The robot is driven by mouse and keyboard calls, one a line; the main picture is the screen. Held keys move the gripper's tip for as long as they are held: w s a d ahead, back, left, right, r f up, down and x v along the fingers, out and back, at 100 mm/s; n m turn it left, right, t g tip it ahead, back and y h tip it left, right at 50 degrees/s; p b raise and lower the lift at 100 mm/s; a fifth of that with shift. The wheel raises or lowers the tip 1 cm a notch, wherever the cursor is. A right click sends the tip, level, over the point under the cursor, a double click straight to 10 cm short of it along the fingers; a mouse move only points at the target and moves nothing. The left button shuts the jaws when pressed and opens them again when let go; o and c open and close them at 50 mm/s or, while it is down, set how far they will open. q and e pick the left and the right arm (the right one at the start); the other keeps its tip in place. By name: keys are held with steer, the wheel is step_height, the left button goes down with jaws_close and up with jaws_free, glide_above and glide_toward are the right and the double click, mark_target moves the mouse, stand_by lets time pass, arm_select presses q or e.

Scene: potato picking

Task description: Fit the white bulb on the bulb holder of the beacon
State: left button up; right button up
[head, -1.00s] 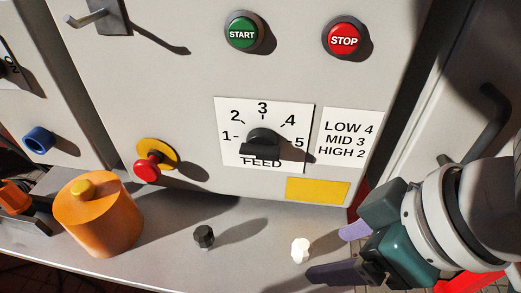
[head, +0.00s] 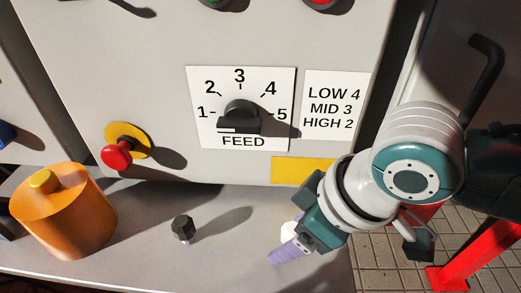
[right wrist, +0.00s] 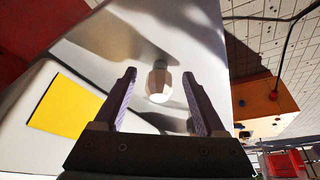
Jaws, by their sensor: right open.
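The white bulb (head: 287,233) stands on the grey ledge under the panel, partly hidden by my right gripper (head: 284,237) in the head view. In the right wrist view the bulb (right wrist: 158,84) sits between the two open purple fingers (right wrist: 160,76), with a gap visible on each side. The right gripper is open and reaches in from the right. An orange cylinder with a yellow knob on top (head: 64,213) stands on the ledge at the left; I cannot tell whether it is the beacon. My left gripper is not in view.
Behind rises the panel with a red knob (head: 117,154), a feed dial (head: 240,117) and a yellow plate (head: 303,170). The ledge (head: 150,262) is otherwise clear in front.

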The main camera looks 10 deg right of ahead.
jaws_close()
stand_by(0.6)
